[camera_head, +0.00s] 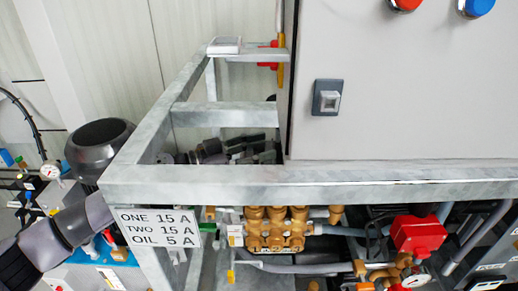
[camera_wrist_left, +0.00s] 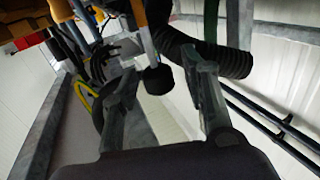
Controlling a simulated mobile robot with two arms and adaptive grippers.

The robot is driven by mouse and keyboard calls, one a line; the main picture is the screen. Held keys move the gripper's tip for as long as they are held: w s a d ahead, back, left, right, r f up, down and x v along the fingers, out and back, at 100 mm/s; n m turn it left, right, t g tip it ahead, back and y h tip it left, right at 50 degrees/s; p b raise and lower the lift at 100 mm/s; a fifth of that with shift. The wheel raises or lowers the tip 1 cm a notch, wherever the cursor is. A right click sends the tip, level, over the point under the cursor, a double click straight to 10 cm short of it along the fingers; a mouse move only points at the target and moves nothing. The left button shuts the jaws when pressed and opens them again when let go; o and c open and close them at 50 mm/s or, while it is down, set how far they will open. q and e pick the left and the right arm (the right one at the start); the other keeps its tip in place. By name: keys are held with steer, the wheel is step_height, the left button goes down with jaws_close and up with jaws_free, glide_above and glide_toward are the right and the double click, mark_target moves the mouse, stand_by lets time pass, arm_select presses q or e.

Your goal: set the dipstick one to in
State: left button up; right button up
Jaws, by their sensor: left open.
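My left gripper (camera_wrist_left: 165,82) is open, its two dark fingers spread apart in the left wrist view. In the head view the left gripper (camera_head: 255,148) is partly hidden behind the grey frame. A black round-ended knob (camera_wrist_left: 158,80) shows between the fingers in the wrist view, below a light metal block (camera_wrist_left: 137,50). I cannot tell whether it touches them or whether it is the dipstick. No dipstick can be clearly made out in the head view. My right gripper is not in view.
A galvanised frame (camera_head: 300,184) runs across in front of brass pump heads (camera_head: 275,229) and a red box (camera_head: 417,234). A label (camera_head: 158,228) hangs on the frame. A grey cabinet (camera_head: 400,95) stands at right. A black corrugated hose (camera_wrist_left: 225,62) passes near the fingers.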

arm_select(q)
steer(key=shift+c, duration=0.4)
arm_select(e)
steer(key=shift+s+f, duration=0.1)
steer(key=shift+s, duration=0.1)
arm_select(q)
steer(key=c, duration=0.6)
jaws_close()
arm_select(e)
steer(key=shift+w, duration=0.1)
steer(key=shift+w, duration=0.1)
